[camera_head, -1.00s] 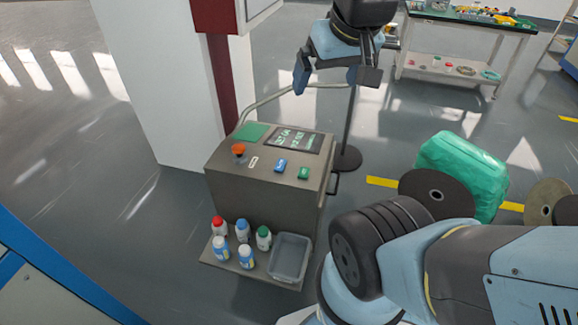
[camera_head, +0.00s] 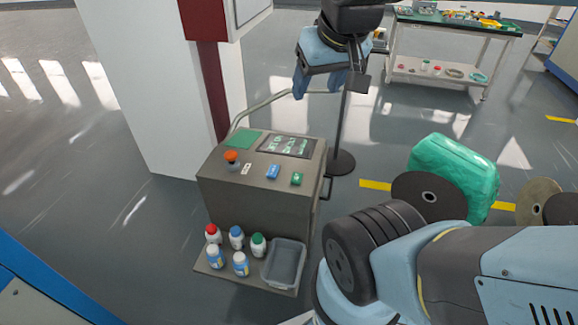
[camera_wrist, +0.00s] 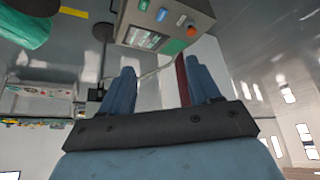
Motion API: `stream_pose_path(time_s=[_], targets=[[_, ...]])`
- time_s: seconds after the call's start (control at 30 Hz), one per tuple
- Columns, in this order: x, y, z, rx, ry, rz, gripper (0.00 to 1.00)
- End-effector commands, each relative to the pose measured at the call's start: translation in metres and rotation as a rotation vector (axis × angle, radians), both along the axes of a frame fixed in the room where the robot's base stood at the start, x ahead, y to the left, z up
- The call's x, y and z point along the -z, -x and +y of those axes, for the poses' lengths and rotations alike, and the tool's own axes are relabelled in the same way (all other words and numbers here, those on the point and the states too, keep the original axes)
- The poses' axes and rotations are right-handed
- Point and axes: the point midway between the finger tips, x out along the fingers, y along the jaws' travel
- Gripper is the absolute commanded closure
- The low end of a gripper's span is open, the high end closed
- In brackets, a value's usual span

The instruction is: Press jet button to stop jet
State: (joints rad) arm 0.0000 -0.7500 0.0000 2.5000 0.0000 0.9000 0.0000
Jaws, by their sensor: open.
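A grey control console (camera_head: 250,205) stands left of centre in the head view. Its sloped top carries an orange-red mushroom button (camera_head: 232,157), a blue button (camera_head: 273,171), a green button (camera_head: 297,179) and a screen (camera_head: 287,146). I cannot read which button is the jet button. My gripper (camera_head: 328,87) is open and empty, apart from the console and seen beyond its top. In the wrist view the console is upside down at the top, with the green button (camera_wrist: 144,5), blue button (camera_wrist: 162,15) and orange button (camera_wrist: 191,31) beyond my open fingers (camera_wrist: 161,85).
Several bottles (camera_head: 240,263) and a clear bin (camera_head: 285,264) sit on the console's low shelf. A white pillar (camera_head: 150,90) stands behind left. A green bundle (camera_head: 455,172) and dark reels (camera_head: 428,195) lie to the right. A workbench (camera_head: 450,28) is at the back.

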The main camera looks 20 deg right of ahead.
Motion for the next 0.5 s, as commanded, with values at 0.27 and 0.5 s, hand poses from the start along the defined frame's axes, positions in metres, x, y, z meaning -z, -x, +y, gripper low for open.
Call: stream_pose_path(time_s=[0.27, 0.5], targets=[[0.0, 0.0, 0.0, 0.0, 0.0, 0.0, 0.65], [0.0, 0.0, 0.0, 0.0, 0.0, 0.0, 0.88]])
